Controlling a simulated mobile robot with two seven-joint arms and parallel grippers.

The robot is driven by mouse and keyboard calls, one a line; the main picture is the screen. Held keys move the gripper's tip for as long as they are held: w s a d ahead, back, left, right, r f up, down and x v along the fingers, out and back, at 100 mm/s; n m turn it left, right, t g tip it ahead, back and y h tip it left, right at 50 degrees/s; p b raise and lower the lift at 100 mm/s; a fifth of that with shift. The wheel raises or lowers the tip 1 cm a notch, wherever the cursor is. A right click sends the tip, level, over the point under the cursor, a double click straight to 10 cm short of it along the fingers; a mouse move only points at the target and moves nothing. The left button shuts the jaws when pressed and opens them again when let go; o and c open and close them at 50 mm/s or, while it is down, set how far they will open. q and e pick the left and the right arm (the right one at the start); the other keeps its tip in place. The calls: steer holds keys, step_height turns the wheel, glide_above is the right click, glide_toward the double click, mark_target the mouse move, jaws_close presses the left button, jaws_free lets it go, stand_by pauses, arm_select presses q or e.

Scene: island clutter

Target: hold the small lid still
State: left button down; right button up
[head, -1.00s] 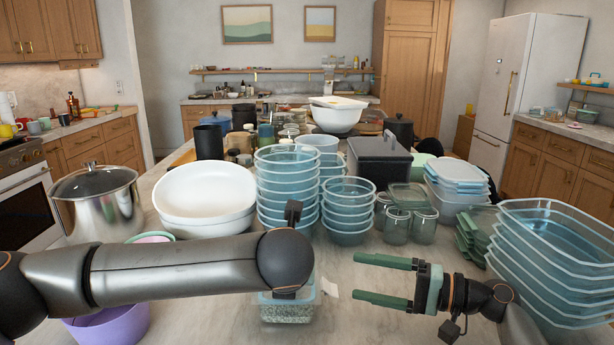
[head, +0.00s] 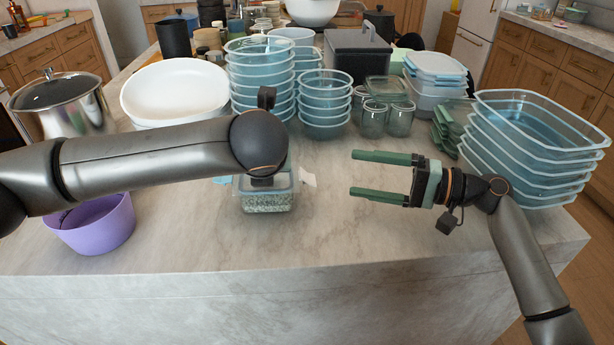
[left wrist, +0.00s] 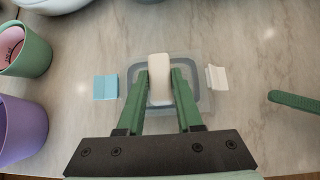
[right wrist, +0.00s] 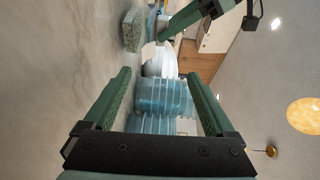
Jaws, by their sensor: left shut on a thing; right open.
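A small clear container (head: 266,204) with speckled contents stands on the island near its front edge, under my left wrist. It also shows in the right wrist view (right wrist: 132,31). In the left wrist view my left gripper (left wrist: 161,77) is shut on a pale oblong piece (left wrist: 160,88) over the grey-rimmed small lid (left wrist: 203,96). I cannot tell whether this piece is part of the lid. A blue flap (left wrist: 106,87) and a white flap (left wrist: 217,78) stick out at its sides. My right gripper (head: 354,173) is open and empty, right of the container and apart from it.
Stacked blue bowls (head: 325,104), glass jars (head: 373,121) and a dark box (head: 358,56) stand behind. Stacked rectangular tubs (head: 530,145) are at right. A purple bucket (head: 97,226) and steel pot (head: 62,105) are at left. The island's front strip (head: 330,235) is clear.

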arm_select(q)
steer(key=shift+f, duration=0.25)
arm_select(e)
steer(key=shift+x, duration=3.7)
steer(key=shift+d+r, duration=0.15)
steer(key=shift+r, duration=0.65)
steer(key=shift+d+r, duration=0.25)
steer(key=shift+d, duration=1)
steer(key=shift+d+r, duration=0.2)
steer(key=shift+d, duration=1.05)
arm_select(q)
steer(key=c, duration=0.5)
jaws_free()
steer(key=shift+r, duration=0.1)
arm_select(e)
steer(key=shift+w, duration=0.1)
arm_select(q)
steer(key=shift+r, duration=0.15)
